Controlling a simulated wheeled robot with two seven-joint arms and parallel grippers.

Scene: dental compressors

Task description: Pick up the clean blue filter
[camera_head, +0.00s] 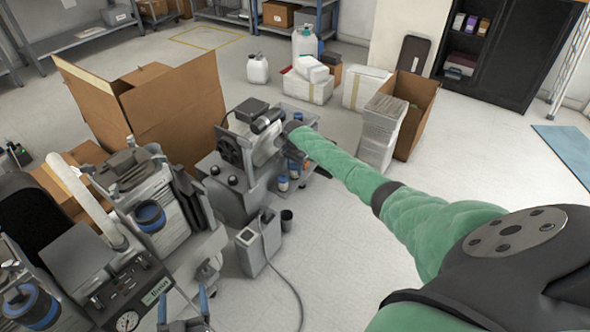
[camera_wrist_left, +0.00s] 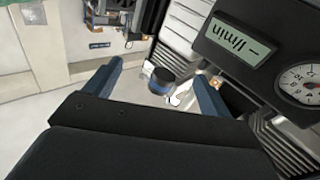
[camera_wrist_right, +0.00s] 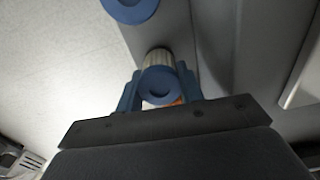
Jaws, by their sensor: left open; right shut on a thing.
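In the right wrist view my right gripper (camera_wrist_right: 160,95) is shut on a blue-capped filter (camera_wrist_right: 160,82) with a pale pleated body. A second blue round cap (camera_wrist_right: 130,8) shows at that view's top edge. In the head view my right arm reaches to the grey shelf beside the middle machine, and its fingers are hidden. Blue-and-white filters (camera_head: 283,183) show on the shelf below it. My left gripper (camera_head: 183,310) is open and empty at the bottom of the head view. In the left wrist view its fingers (camera_wrist_left: 160,85) are apart, with a blue-ringed filter (camera_wrist_left: 162,78) beyond them.
A compressor (camera_head: 120,290) with a gauge stands at the lower left. Another blue filter (camera_head: 150,217) is on the machine behind it. A grey box (camera_head: 258,245) with a cable stands on the floor. Open cartons (camera_head: 175,110) stand behind. Floor at right centre is clear.

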